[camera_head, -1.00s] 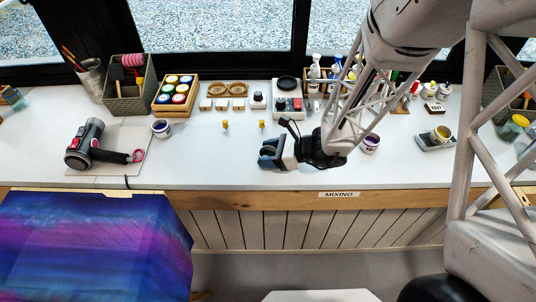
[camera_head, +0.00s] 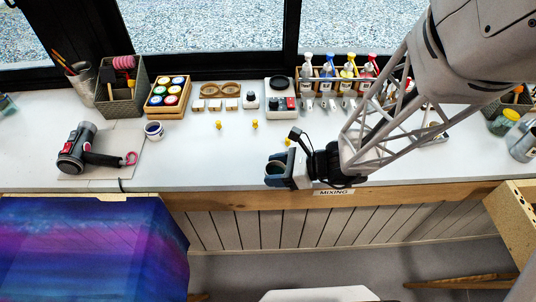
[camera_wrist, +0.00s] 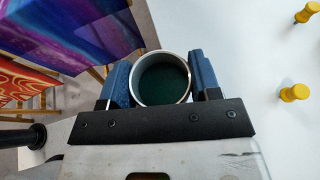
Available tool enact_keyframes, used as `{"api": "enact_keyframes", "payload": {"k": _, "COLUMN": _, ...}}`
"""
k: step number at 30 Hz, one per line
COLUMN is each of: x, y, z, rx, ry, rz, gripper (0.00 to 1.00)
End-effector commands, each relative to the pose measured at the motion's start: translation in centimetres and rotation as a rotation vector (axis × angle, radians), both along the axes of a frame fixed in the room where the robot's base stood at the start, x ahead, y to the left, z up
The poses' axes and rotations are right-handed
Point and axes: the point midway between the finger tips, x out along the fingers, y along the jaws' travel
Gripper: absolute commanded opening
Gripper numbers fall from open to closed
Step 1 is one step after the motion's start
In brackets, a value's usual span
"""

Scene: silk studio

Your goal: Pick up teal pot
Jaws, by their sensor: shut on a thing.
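The teal pot (camera_wrist: 162,82) is round with a pale rim and dark teal inside. In the wrist view it sits upright between the two blue fingers of my gripper (camera_wrist: 160,84), which touch it on both sides. In the head view my gripper (camera_head: 277,172) is near the front edge of the counter, left of the MIXING label. The pot is mostly hidden by the fingers there. I cannot tell how high it is above the counter.
On the white counter (camera_head: 215,155) are small yellow pegs (camera_head: 255,124), another paint pot (camera_head: 155,130), a hair dryer (camera_head: 85,150) and a crate of paint jars (camera_head: 168,95). Spray bottles (camera_head: 328,72) stand at the back. Painted silk (camera_head: 95,235) hangs at the front left.

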Motion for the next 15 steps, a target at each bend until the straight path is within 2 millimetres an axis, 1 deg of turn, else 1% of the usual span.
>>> {"api": "enact_keyframes", "payload": {"k": 1, "x": -0.8, "y": -0.3, "z": 0.1, "rx": 0.000, "ry": 0.000, "rz": -0.002, "gripper": 0.33}}
{"api": "enact_keyframes", "payload": {"k": 6, "x": -3.2, "y": -1.2, "z": 0.3, "rx": 0.000, "ry": -0.001, "rz": -0.002, "gripper": 0.33}}
{"api": "enact_keyframes", "payload": {"k": 10, "x": -4.5, "y": -1.6, "z": 0.5, "rx": 0.000, "ry": 0.000, "rz": -0.001, "gripper": 0.33}}
{"api": "enact_keyframes", "payload": {"k": 15, "x": -5.5, "y": -2.0, "z": 0.6, "rx": 0.000, "ry": 0.000, "rz": -0.001, "gripper": 0.33}}
